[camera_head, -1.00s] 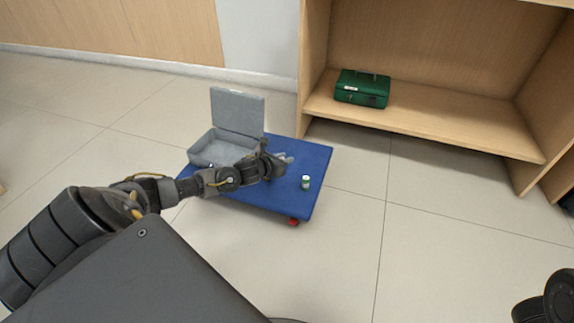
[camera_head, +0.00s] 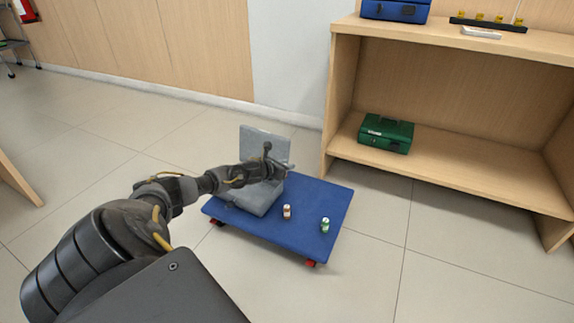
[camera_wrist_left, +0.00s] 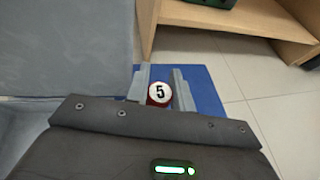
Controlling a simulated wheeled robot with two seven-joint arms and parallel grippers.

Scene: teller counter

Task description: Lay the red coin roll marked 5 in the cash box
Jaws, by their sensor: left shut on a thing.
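The red coin roll marked 5 (camera_wrist_left: 158,94) shows in the left wrist view between the two grey fingers, its white numbered end facing the camera. My left gripper (camera_wrist_left: 158,90) is shut on it. In the head view my left gripper (camera_head: 288,167) is above the blue platform, in front of the raised lid of the cash box; the held roll cannot be made out there. The grey cash box (camera_head: 258,200) stands open on the platform, partly hidden by my arm. Its lid (camera_head: 258,140) is upright, and fills the left of the wrist view (camera_wrist_left: 75,45). My right gripper is out of view.
On the blue wheeled platform (camera_head: 285,240) stand a reddish-brown roll (camera_head: 287,212) and a green roll (camera_head: 325,225), apart. A wooden shelf unit (camera_head: 455,190) at right holds a green box (camera_head: 386,134) and, higher, a blue box (camera_head: 395,10). The floor in front is clear.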

